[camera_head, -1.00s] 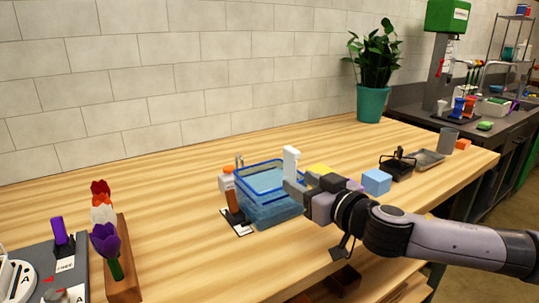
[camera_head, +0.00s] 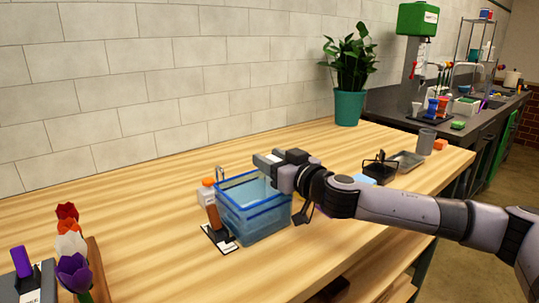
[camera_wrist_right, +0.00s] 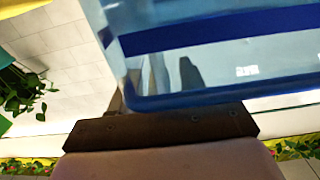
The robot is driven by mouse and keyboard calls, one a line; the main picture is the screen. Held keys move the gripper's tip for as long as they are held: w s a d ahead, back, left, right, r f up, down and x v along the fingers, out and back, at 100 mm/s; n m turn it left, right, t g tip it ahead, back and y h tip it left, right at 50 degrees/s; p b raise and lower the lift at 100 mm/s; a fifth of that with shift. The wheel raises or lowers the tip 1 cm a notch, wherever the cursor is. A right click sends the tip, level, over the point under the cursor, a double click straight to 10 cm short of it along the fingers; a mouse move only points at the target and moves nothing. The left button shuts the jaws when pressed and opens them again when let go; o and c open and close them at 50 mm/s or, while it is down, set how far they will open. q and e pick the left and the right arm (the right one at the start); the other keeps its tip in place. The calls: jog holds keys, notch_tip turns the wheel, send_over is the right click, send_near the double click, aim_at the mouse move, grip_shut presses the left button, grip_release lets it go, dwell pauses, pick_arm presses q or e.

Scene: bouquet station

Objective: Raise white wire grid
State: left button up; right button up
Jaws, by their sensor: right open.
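A clear blue tub with a dark blue rim (camera_head: 262,222) stands on the wooden table. No white wire grid can be clearly made out; the tub's inside is partly hidden by my right gripper. My right gripper (camera_head: 266,161) is open at the tub's far right rim, reaching in from the right. In the right wrist view, the tub's blue wall and rim (camera_wrist_right: 200,35) fill the upper right, close to the camera. I cannot tell whether the gripper touches anything. My left gripper is not in view.
Flowers (camera_head: 70,245) are at the lower left. A black wire holder (camera_head: 380,168), grey tray (camera_head: 407,160) and grey cup (camera_head: 426,142) are at the right. The table's left middle is clear.

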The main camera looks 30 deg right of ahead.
jog(key=shift+w, duration=0.35)
grip_shut()
jog(key=shift+r+p, duration=0.45)
jog(key=shift+r, duration=0.05)
notch_tip(320, 180, up, 6)
jog(key=p, duration=0.5)
jog(key=shift+r, duration=0.7)
grip_release()
